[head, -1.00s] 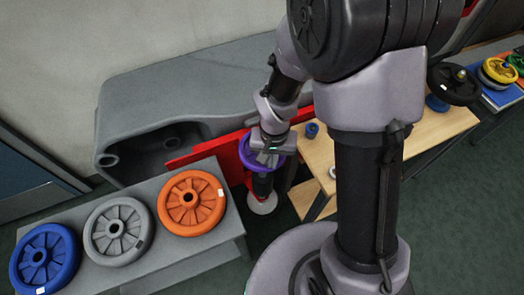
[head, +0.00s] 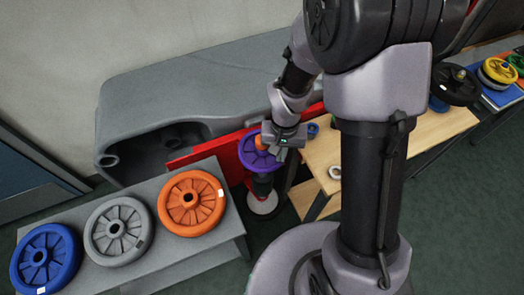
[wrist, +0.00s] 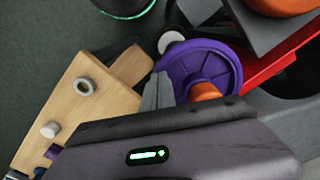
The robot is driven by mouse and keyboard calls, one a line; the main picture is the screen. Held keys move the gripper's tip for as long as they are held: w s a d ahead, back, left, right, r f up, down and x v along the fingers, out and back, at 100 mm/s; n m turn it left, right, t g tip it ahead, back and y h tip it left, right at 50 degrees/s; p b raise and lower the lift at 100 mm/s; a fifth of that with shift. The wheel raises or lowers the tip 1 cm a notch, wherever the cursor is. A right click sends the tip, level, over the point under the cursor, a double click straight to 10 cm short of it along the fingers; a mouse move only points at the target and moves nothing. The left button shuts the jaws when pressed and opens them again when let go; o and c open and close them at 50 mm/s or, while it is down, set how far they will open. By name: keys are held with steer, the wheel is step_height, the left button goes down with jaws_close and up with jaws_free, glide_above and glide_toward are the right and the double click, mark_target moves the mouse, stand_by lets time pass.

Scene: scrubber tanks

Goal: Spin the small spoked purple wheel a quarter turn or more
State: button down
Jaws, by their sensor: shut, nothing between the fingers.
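The spoked purple wheel (head: 248,157) lies roughly flat atop a dark post beside a red panel. It also shows in the wrist view (wrist: 180,65). An orange knob (head: 259,142) stands on the wheel and appears in the wrist view (wrist: 205,92). My gripper (head: 272,147) is over the right side of the wheel, to the right of the knob. In the wrist view its fingers (wrist: 158,92) are together and empty, at the wheel's rim. I cannot tell whether they touch the rim. The gripper hides part of the wheel.
A grey bench (head: 155,265) at left holds blue (head: 45,258), grey (head: 118,231) and orange (head: 191,203) wheels. A red panel (head: 205,150) and grey tank (head: 190,85) stand behind. A wooden table (head: 350,165) at right carries a white ring (head: 335,172) and a blue piece (head: 313,130).

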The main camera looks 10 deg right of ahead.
step_height(320, 180, up, 7)
steer(key=p, duration=0.5)
